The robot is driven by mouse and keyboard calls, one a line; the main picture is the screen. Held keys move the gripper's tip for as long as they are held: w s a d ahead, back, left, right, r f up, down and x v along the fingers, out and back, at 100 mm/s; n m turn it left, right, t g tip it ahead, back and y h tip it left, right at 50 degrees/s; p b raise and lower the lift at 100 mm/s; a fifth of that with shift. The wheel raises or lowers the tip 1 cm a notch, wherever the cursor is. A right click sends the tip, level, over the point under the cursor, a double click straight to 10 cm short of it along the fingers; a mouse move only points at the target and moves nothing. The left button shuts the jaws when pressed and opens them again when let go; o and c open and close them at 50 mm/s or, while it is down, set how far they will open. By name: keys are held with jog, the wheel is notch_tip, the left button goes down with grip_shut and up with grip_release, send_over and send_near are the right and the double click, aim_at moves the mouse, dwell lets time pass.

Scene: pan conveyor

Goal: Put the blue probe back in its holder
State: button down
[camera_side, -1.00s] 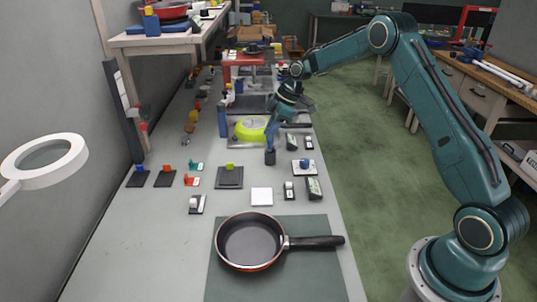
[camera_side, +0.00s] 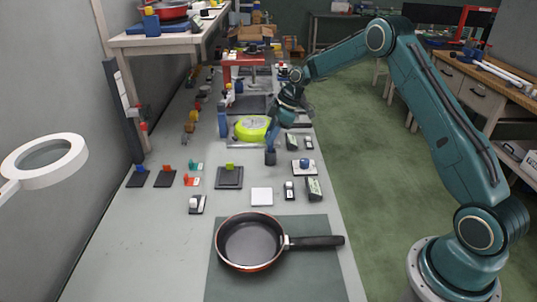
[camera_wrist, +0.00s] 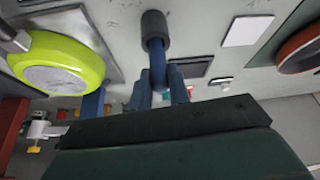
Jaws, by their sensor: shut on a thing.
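My gripper (camera_side: 274,131) is shut on the blue probe (camera_side: 270,157). It holds the probe over the right half of the grey table, short of the green pan. In the wrist view, the probe's blue shaft (camera_wrist: 157,66) stands between the two blue fingers of my gripper (camera_wrist: 159,90), with a dark grey cylinder on its end. The probe hangs nearly upright in the side view. I cannot tell whether its end touches the table. I cannot tell which of the parts on the table is the probe's holder.
A yellow-green pan (camera_side: 252,126) lies beyond the probe, beside a blue post (camera_side: 222,123). A black frying pan (camera_side: 250,242) lies in front on a dark mat. A white pad (camera_side: 262,196) and several small fixtures stand between. The left front of the table is clear.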

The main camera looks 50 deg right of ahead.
jog(key=shift+f, duration=1.35)
jog(key=c, duration=1.2)
grip_release()
jog(key=shift+c, duration=0.2)
jog(key=shift+r, duration=0.1)
jog(key=v, duration=1.3)
jog(key=shift+d+r, duration=0.15)
jog(key=shift+r, duration=0.2)
jog(key=shift+s, duration=0.1)
